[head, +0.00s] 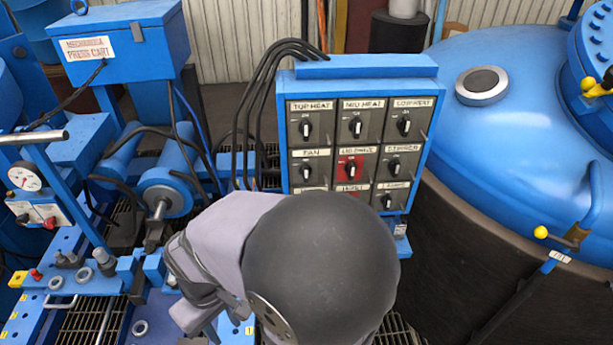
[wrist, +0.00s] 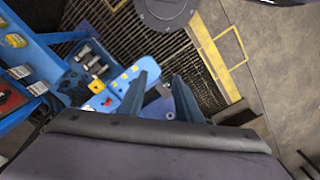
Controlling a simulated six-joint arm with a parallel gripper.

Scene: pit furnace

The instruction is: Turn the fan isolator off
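The isolator panel (head: 352,66) is a blue box with rows of grey plates and black rotary knobs. The fan isolator (head: 308,171) is in the middle row at the left, under a label reading FAN. Its black handle looks about upright; its position marks are too small to read. My arm covers part of the panel's bottom row. My gripper (wrist: 164,76) shows in the wrist view with its two fingers apart and nothing between them. It points down toward the floor grating, away from the panel, which is not seen in that view. In the head view my arm hides the fingers.
A red-plated switch (head: 350,166) sits right of the fan isolator. Black cables (head: 262,85) loop at the panel's left. A large blue furnace vessel (head: 530,90) stands at the right. The blue press cart (head: 125,45) and its pipework fill the left. Floor grating (wrist: 110,40) lies below.

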